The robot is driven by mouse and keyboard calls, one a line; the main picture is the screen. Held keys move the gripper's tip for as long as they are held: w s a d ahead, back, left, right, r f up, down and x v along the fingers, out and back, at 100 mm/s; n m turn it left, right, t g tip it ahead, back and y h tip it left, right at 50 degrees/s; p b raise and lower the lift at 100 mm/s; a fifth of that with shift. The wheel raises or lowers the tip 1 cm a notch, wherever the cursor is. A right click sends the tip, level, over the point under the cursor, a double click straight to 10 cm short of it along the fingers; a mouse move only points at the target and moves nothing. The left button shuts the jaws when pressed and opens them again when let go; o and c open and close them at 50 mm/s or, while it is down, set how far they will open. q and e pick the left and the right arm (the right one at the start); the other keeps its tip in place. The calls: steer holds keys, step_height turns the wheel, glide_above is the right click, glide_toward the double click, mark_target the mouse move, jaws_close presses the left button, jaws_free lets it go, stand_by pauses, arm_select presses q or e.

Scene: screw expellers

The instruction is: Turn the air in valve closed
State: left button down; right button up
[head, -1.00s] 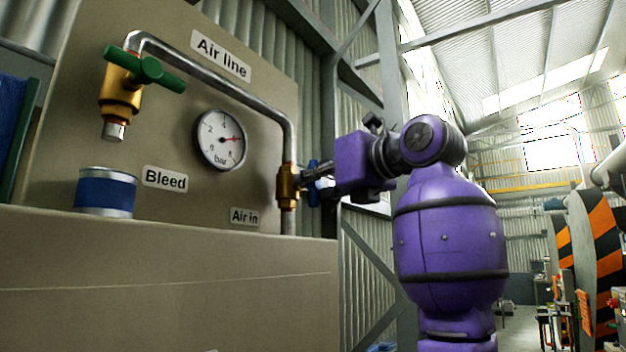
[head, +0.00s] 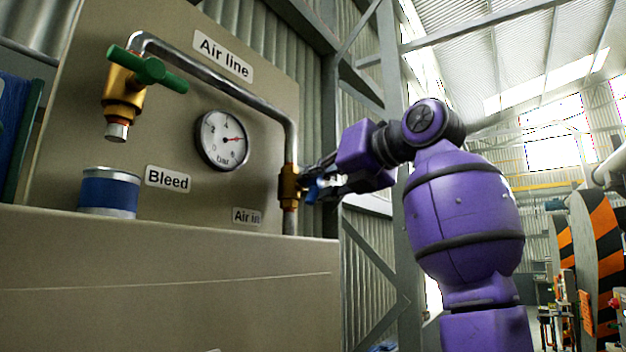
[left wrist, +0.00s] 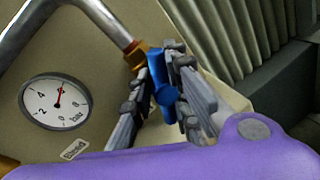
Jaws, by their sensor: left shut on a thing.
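The air in valve is a brass body (head: 289,187) on the grey pipe at the panel's right side, above the "Air in" label (head: 246,216). Its blue handle (head: 314,191) shows partly behind my left gripper (head: 322,178) in the head view. In the left wrist view, the blue handle (left wrist: 167,96) lies between the two grey fingers of my left gripper (left wrist: 165,85), which is shut on it. The wrist appears rolled over. The handle's exact angle to the pipe is hard to tell. My right gripper is not in view.
The green bleed valve handle (head: 148,69) is above a blue-banded can (head: 109,191) at the left. A steel frame post (head: 388,120) stands behind my arm. Striped orange-black panels (head: 600,250) are far right.

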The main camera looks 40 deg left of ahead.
arm_select(q)
steer(key=m, duration=0.1)
steer(key=m+g, duration=0.1)
steer(key=m, duration=0.1)
steer(key=m+h, duration=0.1)
steer(key=m, duration=0.1)
steer(key=shift+w+f, duration=0.3)
steer(key=shift+w, duration=0.1)
steer(key=m+g, duration=0.1)
steer(key=m, duration=0.2)
steer(key=m+g, duration=0.1)
steer(key=m, duration=0.1)
steer(key=shift+w+f+g+h, duration=0.15)
steer(key=shift+f+g+h, duration=0.15)
steer(key=shift+f, duration=0.1)
steer(key=shift+m, duration=0.3)
steer(key=c, duration=1.8)
jaws_free()
steer(key=shift+d, duration=0.1)
steer(key=shift+o, duration=0.3)
steer(key=shift+r, duration=0.1)
steer(key=shift+r, duration=0.1)
steer(key=v, duration=1.2)
